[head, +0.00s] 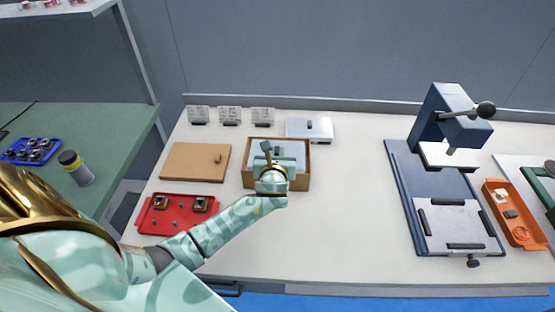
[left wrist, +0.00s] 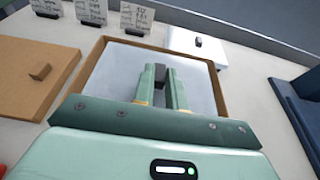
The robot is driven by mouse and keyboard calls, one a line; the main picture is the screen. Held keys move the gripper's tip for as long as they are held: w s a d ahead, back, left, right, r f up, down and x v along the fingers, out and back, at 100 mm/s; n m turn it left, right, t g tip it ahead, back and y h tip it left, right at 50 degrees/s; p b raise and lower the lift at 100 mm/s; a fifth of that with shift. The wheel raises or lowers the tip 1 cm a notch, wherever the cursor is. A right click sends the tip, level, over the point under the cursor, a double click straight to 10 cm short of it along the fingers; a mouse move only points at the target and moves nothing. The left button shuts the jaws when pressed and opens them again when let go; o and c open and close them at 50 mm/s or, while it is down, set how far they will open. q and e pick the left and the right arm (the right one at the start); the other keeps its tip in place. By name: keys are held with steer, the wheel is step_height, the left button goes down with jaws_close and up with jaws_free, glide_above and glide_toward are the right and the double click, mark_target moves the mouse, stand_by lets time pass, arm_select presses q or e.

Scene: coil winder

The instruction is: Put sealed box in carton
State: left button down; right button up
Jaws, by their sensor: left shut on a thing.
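The brown open carton (head: 306,180) stands on the white bench, left of the middle. A pale grey flat-topped box (head: 290,150) is inside the carton's walls; in the left wrist view its top (left wrist: 115,75) nearly fills the carton's rim (left wrist: 92,62). My left gripper (head: 268,160) is over the carton from the front. In the left wrist view its fingers (left wrist: 160,85) are closed on the dark handle (left wrist: 160,72) on the grey top. Whether the box rests on the carton's floor is hidden. My right gripper is not in view.
A brown board with a knob (head: 190,163) lies left of the carton. A white lid with a dark knob (head: 312,130) lies behind it. A red tray (head: 180,222) is at front left. A blue press (head: 415,190) and orange tray (head: 510,228) stand right. Bench between carton and press is clear.

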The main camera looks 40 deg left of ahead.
arm_select(q)
steer(key=shift+f, duration=0.75)
steer(key=shift+r, duration=0.2)
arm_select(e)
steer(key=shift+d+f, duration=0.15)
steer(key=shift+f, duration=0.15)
arm_select(q)
steer(key=shift+f+b, duration=0.3)
steer(key=shift+f, duration=0.35)
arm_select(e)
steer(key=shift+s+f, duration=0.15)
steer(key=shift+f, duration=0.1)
arm_select(q)
steer(key=c, duration=1.4)
jaws_free()
steer(key=shift+c, duration=0.2)
